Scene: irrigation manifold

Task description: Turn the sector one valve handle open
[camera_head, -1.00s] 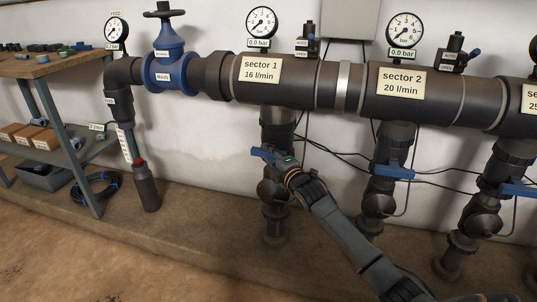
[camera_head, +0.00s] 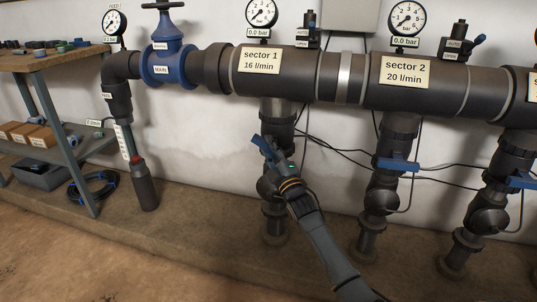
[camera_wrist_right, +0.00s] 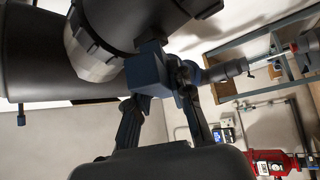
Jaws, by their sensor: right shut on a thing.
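The sector one valve handle (camera_head: 260,144) is blue and sits on the dark vertical pipe below the "sector 1, 16 l/min" label (camera_head: 259,60). It stands at a steep slant, its upper end to the left. My right gripper (camera_head: 276,160) is shut on it, and its fingers hide part of the handle and valve. In the right wrist view the blue handle (camera_wrist_right: 148,70) shows between the two dark fingers of my right gripper (camera_wrist_right: 166,88). The sector 1 gauge (camera_head: 261,13) stands above the pipe; its tag reads 0.0 bar. My left gripper is not in view.
The sector 2 valve with its level blue handle (camera_head: 398,164) stands to the right, and another blue handle (camera_head: 521,180) beyond it. The blue main valve (camera_head: 168,62) and a shelf (camera_head: 50,62) are at the left. Thin cables run along the wall behind.

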